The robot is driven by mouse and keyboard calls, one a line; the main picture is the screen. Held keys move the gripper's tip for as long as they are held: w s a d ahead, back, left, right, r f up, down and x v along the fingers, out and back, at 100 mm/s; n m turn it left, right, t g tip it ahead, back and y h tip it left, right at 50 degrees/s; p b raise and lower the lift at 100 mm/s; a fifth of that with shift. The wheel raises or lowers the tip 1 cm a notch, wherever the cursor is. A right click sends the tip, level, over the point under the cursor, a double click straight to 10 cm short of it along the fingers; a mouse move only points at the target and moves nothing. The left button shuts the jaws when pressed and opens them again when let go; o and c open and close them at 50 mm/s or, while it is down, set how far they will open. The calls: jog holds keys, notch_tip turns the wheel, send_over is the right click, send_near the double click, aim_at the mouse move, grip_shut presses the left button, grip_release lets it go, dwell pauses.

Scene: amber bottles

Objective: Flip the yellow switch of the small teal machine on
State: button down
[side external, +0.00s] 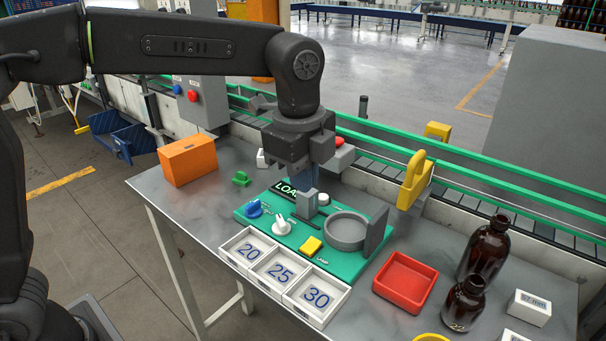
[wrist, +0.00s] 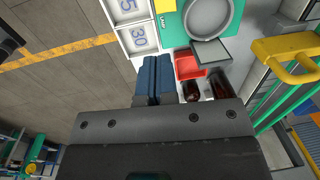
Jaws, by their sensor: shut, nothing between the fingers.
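The small teal machine (side external: 344,266) stands on the grey table and carries a "LOAD" label, a blue knob (side external: 254,208), a white knob (side external: 282,226) and a round grey cup (side external: 346,230). Its yellow switch (side external: 311,246) sits at the front edge; whether it is on or off is too small to tell. A yellow part at the top of the wrist view (wrist: 165,6) appears to be this switch. My gripper (side external: 318,186) is above the back of the machine, behind a grey upright block (side external: 306,204). Its blue fingers, shut and empty, show in the wrist view (wrist: 152,62).
White trays marked 20, 25 and 30 (side external: 273,273) sit before the machine. A red tray (side external: 405,282) and amber bottles (side external: 484,250) stand right. An orange box (side external: 188,160) is left. A yellow padlock-shaped object (side external: 414,182) and green rails line the back.

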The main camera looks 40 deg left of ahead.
aim_at(315, 240)
jog(key=shift+w+t, duration=0.3)
jog(key=shift+w, duration=0.45)
jog(key=shift+f, duration=0.1)
jog(key=f, duration=0.4)
jog(key=w+f, duration=0.1)
jog(key=f, duration=0.4)
jog(key=w+f, duration=0.1)
jog(key=f, duration=0.3)
jog(key=shift+f, duration=0.35)
